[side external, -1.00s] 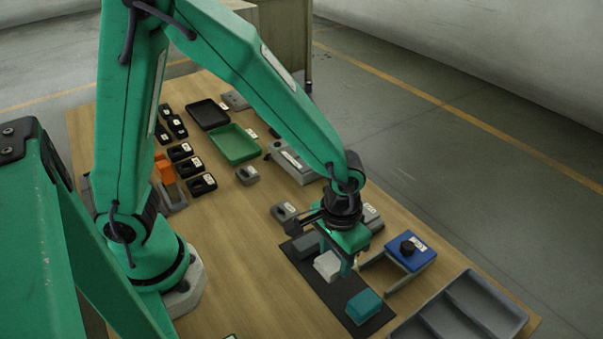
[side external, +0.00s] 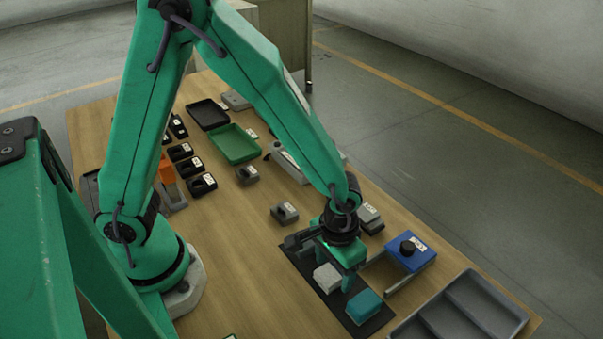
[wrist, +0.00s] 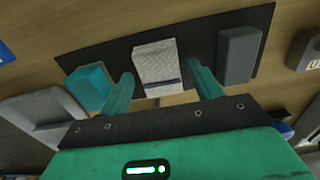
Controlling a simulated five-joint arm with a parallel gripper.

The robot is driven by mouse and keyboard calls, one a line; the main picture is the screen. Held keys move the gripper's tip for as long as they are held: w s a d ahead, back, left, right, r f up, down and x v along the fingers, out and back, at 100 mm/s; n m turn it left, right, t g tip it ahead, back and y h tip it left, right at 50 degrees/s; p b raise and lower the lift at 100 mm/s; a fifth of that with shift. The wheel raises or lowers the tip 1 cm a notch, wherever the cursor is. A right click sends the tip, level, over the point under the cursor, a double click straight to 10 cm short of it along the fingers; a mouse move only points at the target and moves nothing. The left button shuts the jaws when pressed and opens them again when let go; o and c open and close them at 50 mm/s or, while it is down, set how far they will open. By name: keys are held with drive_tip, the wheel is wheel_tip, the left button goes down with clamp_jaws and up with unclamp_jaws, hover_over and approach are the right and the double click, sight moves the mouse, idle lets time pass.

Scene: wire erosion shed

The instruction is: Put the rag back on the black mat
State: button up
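The rag (side external: 327,278), a white, block-like folded cloth, appears to rest on the black mat (side external: 298,262). It also shows in the wrist view (wrist: 157,60), with a dark blue band near its lower edge. My gripper (wrist: 162,80) is low over the mat, with one finger on each side of the rag. A narrow gap shows between each finger and the rag, so the gripper is open around it. In the side view my gripper (side external: 346,276) partly hides the mat. The rag's contact with the mat is not fully clear.
On the mat, a teal block (side external: 363,307) stands on one side of the rag and a dark grey block (wrist: 241,54) on the other. A blue box with a black knob (side external: 411,255) and a grey divided tray (side external: 478,304) are close by on the right.

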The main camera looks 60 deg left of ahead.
sight(333, 270)
drive_tip(key=shift+r, duration=0.1)
idle(0.3)
wheel_tip(333, 270, up, 12)
idle(0.8)
drive_tip(key=shift+a+r, duration=0.1)
idle(0.4)
drive_tip(key=s+a+r+t, duration=0.2)
drive_tip(key=a+r, duration=0.3)
drive_tip(key=a, duration=0.3)
drive_tip(key=s+a+r+t, duration=0.3)
drive_tip(key=s+a+r, duration=0.2)
drive_tip(key=a, duration=0.4)
drive_tip(key=shift+a+r+t, duration=0.15)
drive_tip(key=shift+r+t, duration=0.15)
drive_tip(key=shift+r, duration=0.3)
idle(0.4)
